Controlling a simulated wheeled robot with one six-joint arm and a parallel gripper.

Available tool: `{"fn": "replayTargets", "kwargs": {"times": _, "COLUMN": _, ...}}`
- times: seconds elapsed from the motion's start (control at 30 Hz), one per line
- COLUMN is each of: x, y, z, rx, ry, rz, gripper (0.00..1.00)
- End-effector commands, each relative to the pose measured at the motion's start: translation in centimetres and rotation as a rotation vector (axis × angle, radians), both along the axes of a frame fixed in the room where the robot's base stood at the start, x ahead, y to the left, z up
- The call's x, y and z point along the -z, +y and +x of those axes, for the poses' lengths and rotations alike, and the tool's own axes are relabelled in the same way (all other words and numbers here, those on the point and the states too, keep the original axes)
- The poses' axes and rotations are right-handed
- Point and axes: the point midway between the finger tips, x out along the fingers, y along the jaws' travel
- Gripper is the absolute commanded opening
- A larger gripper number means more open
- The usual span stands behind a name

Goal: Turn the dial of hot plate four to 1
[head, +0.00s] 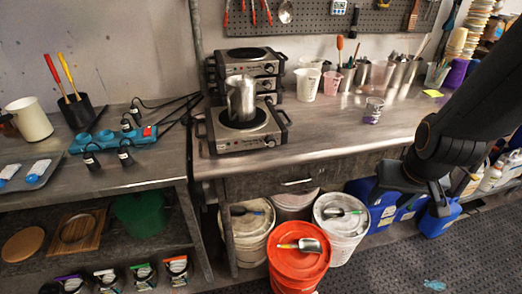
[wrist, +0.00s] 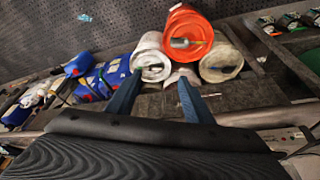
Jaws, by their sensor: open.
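A hot plate (head: 228,143) with a steel front and a dark top stands at the front of the bench in the head view. A steel pot (head: 241,98) appears on or just behind its burner. More hot plates (head: 258,69) are stacked behind it. Their dials are small, and I cannot read any number or dial setting. My gripper (head: 420,195) is at the right, away from the hot plates and in front of the blue jugs.
An orange bucket (head: 296,268) and several white buckets (head: 341,225) stand below the bench. Blue jugs (head: 385,208) stand on the floor behind my gripper. Cups and tool holders (head: 308,82) line the bench's back. The bench top (head: 325,130) right of the hot plates is mostly clear.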

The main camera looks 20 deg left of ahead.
Motion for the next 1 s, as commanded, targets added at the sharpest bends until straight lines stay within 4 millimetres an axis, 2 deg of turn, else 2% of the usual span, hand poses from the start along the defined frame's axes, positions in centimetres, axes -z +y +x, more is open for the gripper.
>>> {"fn": "replayTargets", "kwargs": {"times": 0.03, "x": 1.6, "y": 1.8, "z": 2.0, "rx": -0.044, "ry": -0.062, "rz": 0.003, "gripper": 0.47}}
{"fn": "replayTargets", "kwargs": {"times": 0.2, "x": 3.8, "y": 8.6, "z": 8.4, "rx": -0.181, "ry": -0.333, "rz": 0.032, "gripper": 0.47}}
{"fn": "replayTargets", "kwargs": {"times": 0.3, "x": 4.6, "y": 12.9, "z": 10.9, "rx": -0.253, "ry": -0.493, "rz": 0.057, "gripper": 0.47}}
{"fn": "replayTargets", "kwargs": {"times": 0.4, "x": 5.0, "y": 17.2, "z": 12.4, "rx": -0.322, "ry": -0.653, "rz": 0.088, "gripper": 0.47}}
{"fn": "replayTargets", "kwargs": {"times": 0.6, "x": 4.8, "y": 24.6, "z": 12.6, "rx": -0.434, "ry": -0.951, "rz": 0.161, "gripper": 0.47}}
{"fn": "replayTargets", "kwargs": {"times": 0.7, "x": 4.5, "y": 27.0, "z": 11.8, "rx": -0.468, "ry": -1.064, "rz": 0.193, "gripper": 0.47}}
{"fn": "replayTargets", "kwargs": {"times": 0.83, "x": 4.0, "y": 28.8, "z": 10.8, "rx": -0.493, "ry": -1.161, "rz": 0.223, "gripper": 0.47}}
{"fn": "replayTargets", "kwargs": {"times": 1.0, "x": 3.6, "y": 29.8, "z": 10.7, "rx": -0.501, "ry": -1.209, "rz": 0.237, "gripper": 0.47}}
